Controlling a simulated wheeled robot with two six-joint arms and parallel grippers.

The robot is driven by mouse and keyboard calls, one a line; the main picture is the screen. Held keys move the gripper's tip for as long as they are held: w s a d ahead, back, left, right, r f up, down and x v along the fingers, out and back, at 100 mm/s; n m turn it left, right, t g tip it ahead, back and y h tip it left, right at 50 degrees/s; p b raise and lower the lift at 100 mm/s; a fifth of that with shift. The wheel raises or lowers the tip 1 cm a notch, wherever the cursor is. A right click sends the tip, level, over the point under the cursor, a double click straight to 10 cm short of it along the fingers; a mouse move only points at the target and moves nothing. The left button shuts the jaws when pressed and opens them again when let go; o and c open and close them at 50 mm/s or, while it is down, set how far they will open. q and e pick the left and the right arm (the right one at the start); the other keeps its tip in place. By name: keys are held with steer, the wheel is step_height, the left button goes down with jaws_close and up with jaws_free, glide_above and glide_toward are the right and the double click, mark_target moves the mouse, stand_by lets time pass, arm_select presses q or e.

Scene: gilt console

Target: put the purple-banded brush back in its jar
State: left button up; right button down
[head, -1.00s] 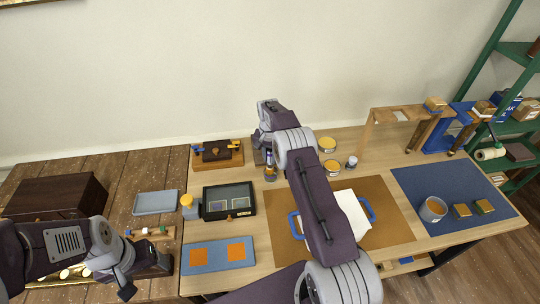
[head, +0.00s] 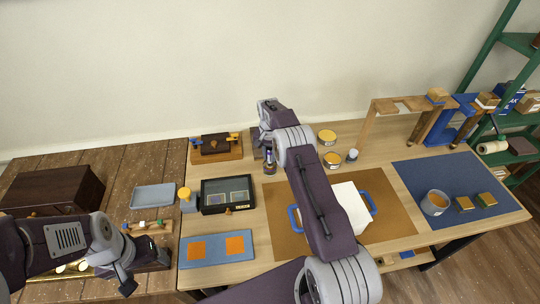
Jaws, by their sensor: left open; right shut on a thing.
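The purple-banded brush (head: 269,155) shows as a small dark upright shape with a purple-blue part, just below my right gripper (head: 267,138). My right gripper is shut on it, though my own wrist hides most of the fingers. The jar (head: 270,168) is a small dark cup at the back of the light wooden table, directly under the brush. I cannot tell how deep the brush sits in it. My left gripper (head: 130,268) is open over the dark plank table at the lower left, beside a dark block.
A wooden stand with a dark block (head: 216,146) is left of the jar. A black framed case (head: 228,195) stands in front of it. Yellow-lidded tins (head: 327,137) stand to the right.

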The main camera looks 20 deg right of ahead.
steer(key=shift+f, duration=0.25)
steer(key=c, duration=1.2)
jaws_free()
steer(key=shift+o, duration=0.2)
steer(key=r, duration=0.3)
steer(key=r+b, duration=0.1)
steer(key=r, duration=0.5)
steer(key=shift+s+a+b, duration=0.25)
steer(key=shift+s+b, duration=0.05)
steer(key=shift+b, duration=0.05)
